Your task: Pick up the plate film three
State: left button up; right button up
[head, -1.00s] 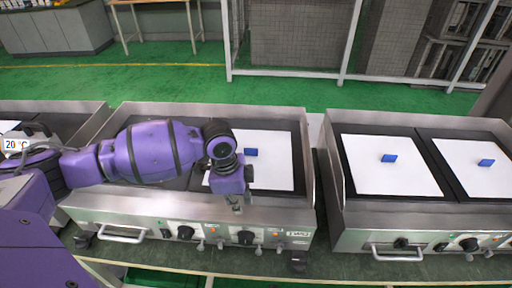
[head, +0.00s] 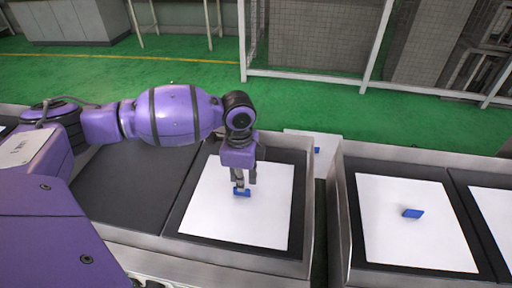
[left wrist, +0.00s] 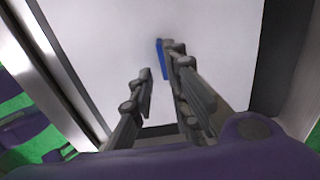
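Several white square films with small blue tabs are in the head view; no label shows which is number three. One white film (head: 225,218) lies on the dark right-hand surface of the middle heater. Its blue tab (head: 242,193) stands upright near its middle. My left gripper (head: 243,184) points down right at this tab. In the left wrist view the two fingers (left wrist: 162,68) are apart, and the blue tab (left wrist: 162,58) shows close by the right fingertip. Whether they touch is unclear. My right gripper is not in view.
Another film with a blue tab (head: 412,213) lies on the right heater (head: 336,215), and part of one more shows at the right edge. A further film (head: 300,138) shows behind the gap between heaters. The middle heater's left dark surface (head: 130,190) is bare. Raised metal walls edge the heaters.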

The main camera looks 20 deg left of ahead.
pick_arm(q)
jog(key=shift+f, duration=0.4)
jog(key=f, duration=0.3)
jog(key=shift+w+a+f, duration=0.1)
jog(key=shift+a+f, duration=0.15)
jog(key=shift+f, duration=0.4)
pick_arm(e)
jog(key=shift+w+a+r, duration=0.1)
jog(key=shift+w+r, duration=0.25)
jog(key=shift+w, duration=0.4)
pick_arm(q)
grip_shut()
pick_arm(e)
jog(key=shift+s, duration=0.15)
